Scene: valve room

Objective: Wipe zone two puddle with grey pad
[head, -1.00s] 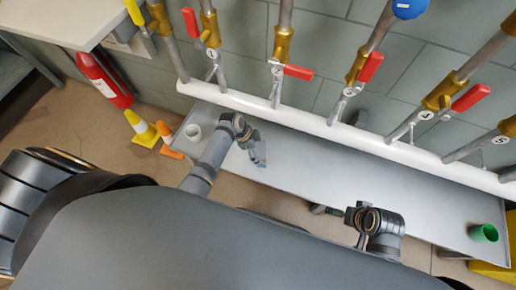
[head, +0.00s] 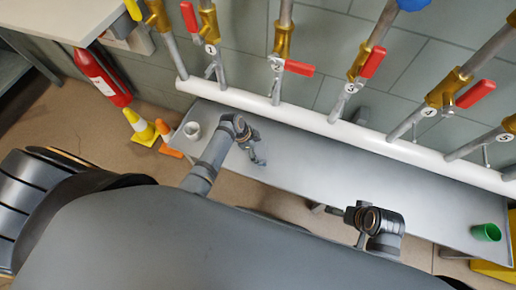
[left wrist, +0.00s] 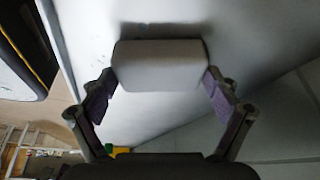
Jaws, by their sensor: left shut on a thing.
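The grey pad (left wrist: 160,66) is a pale block between the two fingers of my left gripper (left wrist: 160,90), which is shut on it. A dark shadow lies beside the pad on the grey surface; I cannot tell whether they touch. In the head view my left gripper (head: 258,158) is over the left part of the long grey tray (head: 320,160), below the pipe with tag two (head: 277,65). I cannot make out a puddle there. My right gripper (head: 350,215) is at the tray's front edge; its fingers are unclear.
A white pipe (head: 310,120) runs along the back below red-handled valves. Cones (head: 140,127) and a red extinguisher (head: 103,78) stand at left.

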